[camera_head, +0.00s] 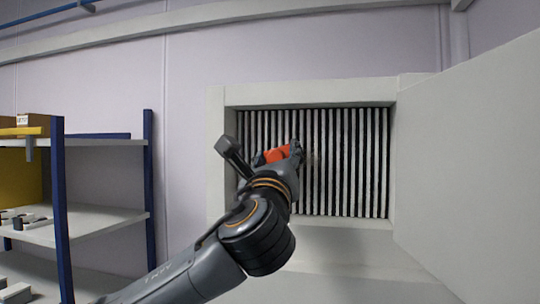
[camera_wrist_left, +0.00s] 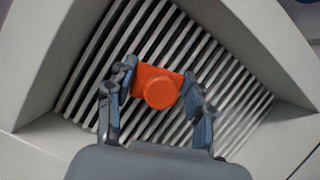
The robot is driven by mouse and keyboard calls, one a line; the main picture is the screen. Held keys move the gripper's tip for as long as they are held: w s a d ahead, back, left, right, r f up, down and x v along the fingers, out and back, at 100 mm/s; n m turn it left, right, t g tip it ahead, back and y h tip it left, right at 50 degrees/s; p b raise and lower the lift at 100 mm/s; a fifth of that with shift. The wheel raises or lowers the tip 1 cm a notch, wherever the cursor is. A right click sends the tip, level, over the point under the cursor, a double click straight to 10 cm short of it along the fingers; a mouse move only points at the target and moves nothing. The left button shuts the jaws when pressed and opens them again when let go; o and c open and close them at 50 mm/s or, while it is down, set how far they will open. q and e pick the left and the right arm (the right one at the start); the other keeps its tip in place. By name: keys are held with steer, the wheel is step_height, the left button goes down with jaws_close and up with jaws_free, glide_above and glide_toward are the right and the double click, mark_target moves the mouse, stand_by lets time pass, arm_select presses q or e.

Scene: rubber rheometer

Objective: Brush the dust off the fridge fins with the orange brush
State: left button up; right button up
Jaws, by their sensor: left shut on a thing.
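The fridge fins (camera_head: 352,160) are a row of upright grey slats inside a pale frame in the head view. The orange brush (camera_head: 277,153) is in front of the left-middle part of the fins. My left gripper (camera_head: 280,158) is shut on the brush; its fingers sit on both sides of the orange body in the left wrist view (camera_wrist_left: 158,88). A faint brownish patch shows on the fins just right of the brush in the head view. The bristles are mostly hidden, and I cannot tell whether they touch the fins. My right gripper is not in view.
A pale open door or panel (camera_head: 475,160) stands to the right of the fins. A blue-posted shelf (camera_head: 100,222) with a box (camera_head: 30,127) and small items is at the left. A pale ledge (camera_head: 345,240) runs below the fins.

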arm_select(q)
steer(key=shift+s+d+p, duration=0.15)
steer(key=shift+s+d, duration=0.4)
steer(key=shift+d, duration=1.2)
steer(key=shift+s+d+p, duration=0.15)
steer(key=shift+s+d, duration=0.45)
steer(key=shift+d, duration=1.2)
steer(key=shift+s+d+p, duration=0.15)
steer(key=shift+s+d, duration=0.4)
steer(key=shift+d, duration=1.2)
steer(key=shift+a, duration=0.1)
steer(key=shift+s+a+b, duration=0.3)
steer(key=shift+s+b, duration=0.15)
steer(key=shift+s, duration=0.45)
steer(key=shift+s+a+b, duration=0.3)
steer(key=shift+s+b, duration=0.2)
steer(key=shift+s, duration=0.4)
steer(key=shift+s+a+b, duration=0.3)
steer(key=shift+s+b, duration=0.15)
steer(key=shift+s, duration=0.45)
